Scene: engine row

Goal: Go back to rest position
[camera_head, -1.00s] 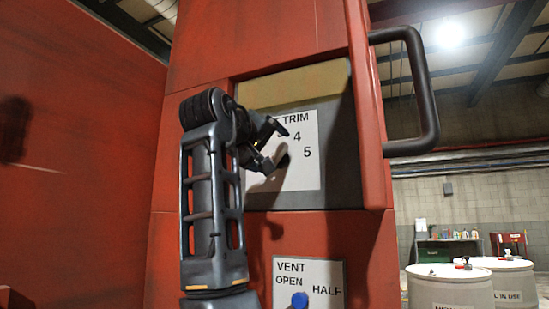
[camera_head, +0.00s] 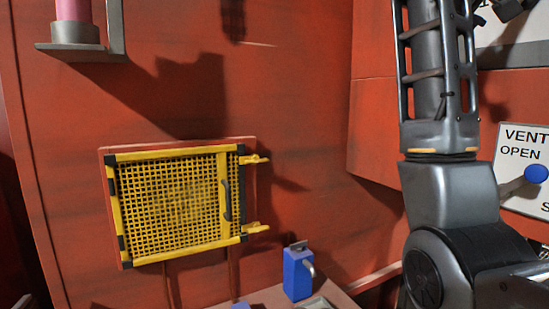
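My arm stands upright at the right of the head view. Only dark parts of my gripper (camera_head: 512,9) show at the top right edge, in front of a pale plate (camera_head: 494,38). The fingertips are mostly cut off, so I cannot tell whether they are open or shut, or whether they touch anything. The white VENT panel (camera_head: 515,140) with its blue knob (camera_head: 537,174) is just right of my arm and partly cut off by the frame edge.
A yellow mesh guard (camera_head: 175,200) with a dark handle is on the red wall (camera_head: 300,90) at left. A blue box with a lever (camera_head: 297,272) stands below. A pink cylinder (camera_head: 75,10) sits on a bracket (camera_head: 85,52) at top left.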

